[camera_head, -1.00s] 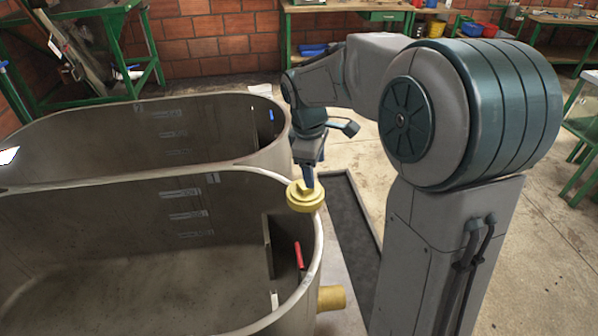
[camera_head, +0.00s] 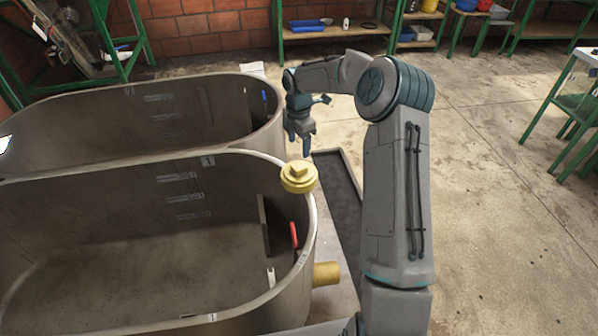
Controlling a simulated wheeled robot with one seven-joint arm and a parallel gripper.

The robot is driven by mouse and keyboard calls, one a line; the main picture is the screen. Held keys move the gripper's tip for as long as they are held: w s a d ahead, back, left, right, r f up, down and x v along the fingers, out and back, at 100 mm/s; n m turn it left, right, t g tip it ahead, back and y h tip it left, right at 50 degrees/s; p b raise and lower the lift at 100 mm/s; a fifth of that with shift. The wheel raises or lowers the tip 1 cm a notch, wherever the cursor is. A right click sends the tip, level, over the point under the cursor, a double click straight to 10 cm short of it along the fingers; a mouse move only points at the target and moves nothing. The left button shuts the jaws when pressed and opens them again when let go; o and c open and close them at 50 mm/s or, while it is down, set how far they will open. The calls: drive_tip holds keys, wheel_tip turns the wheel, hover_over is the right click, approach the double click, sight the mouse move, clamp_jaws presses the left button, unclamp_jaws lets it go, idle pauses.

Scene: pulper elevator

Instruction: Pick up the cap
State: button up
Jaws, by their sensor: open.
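The yellow cap (camera_head: 299,177) shows at the rim of the nearer grey tank (camera_head: 240,160), near its right end. It is round and stepped, with a raised grip on top. My gripper (camera_head: 305,150) is just behind and above the cap in the picture, pointing down. It is open and empty, and appears apart from the cap. The exact gap between them cannot be judged from this one view.
A second grey tank (camera_head: 262,82) stands behind the first. A yellow pipe stub (camera_head: 326,273) sticks out of the near tank's right side. A red handle (camera_head: 294,235) is inside it. A dark floor channel (camera_head: 337,190) runs alongside. Open concrete floor (camera_head: 490,220) lies to the right.

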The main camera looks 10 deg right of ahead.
sight(299, 166)
wheel_tip(299, 166, down, 10)
drive_tip(key=shift+w+r+p, duration=0.1)
drive_tip(key=shift+p, duration=1)
drive_tip(key=c, duration=1.2)
